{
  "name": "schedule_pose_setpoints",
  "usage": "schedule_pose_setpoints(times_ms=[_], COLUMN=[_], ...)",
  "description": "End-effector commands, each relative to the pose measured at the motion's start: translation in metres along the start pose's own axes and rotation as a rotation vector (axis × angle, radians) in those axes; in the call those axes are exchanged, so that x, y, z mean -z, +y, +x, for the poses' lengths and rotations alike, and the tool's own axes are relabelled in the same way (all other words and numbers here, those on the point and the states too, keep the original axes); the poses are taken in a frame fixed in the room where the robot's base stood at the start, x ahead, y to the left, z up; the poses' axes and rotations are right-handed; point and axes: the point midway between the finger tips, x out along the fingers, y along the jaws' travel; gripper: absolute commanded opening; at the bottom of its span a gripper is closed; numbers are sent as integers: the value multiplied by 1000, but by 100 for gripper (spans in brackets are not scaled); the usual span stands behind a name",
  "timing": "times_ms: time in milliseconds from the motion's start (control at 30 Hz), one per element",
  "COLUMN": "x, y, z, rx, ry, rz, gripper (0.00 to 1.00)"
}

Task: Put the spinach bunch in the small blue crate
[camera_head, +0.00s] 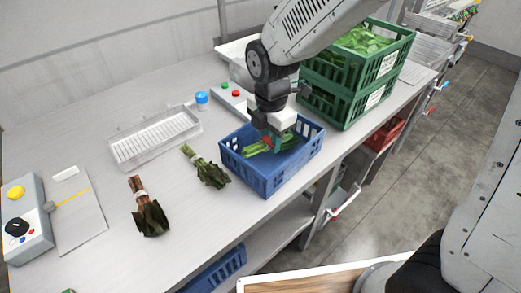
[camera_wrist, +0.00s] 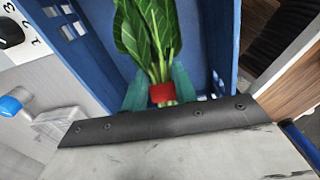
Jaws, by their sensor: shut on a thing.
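The spinach bunch (camera_head: 254,149) has green leaves, pale green stems and a red band. It also shows in the wrist view (camera_wrist: 146,32). My gripper (camera_head: 271,142) points down into the small blue crate (camera_head: 264,180). Its teal fingers (camera_wrist: 160,90) are shut on the stems at the red band. The bunch is inside the crate's walls, leaves toward the left in the head view. The crate wall also shows in the wrist view (camera_wrist: 225,38). I cannot tell whether the bunch touches the crate floor.
Two other tied bunches, one dark green (camera_head: 207,169) and one with brown stems (camera_head: 149,212), lie left of the crate. A clear tray (camera_head: 155,138) lies behind them. Stacked green crates (camera_head: 345,100) stand at the right. The table's front edge is close to the blue crate.

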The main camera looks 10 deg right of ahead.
Motion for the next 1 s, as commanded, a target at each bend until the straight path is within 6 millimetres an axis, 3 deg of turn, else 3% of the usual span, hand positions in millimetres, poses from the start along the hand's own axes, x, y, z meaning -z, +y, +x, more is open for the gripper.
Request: schedule_pose_setpoints(times_ms=[300, 500, 533, 600, 867, 1000], x=[2, 3, 3, 3, 3, 3], y=[0, 1, 1, 1, 2, 2], z=[36, 39, 39, 39, 38, 28], rx=[2, 1, 1, 1, -1, -4], ry=[1, 0, 0, 0, 0, 0], rz=[-3, -3, -3, -3, -5, -5], gripper=[0, 0, 34, 50, 50, 50])
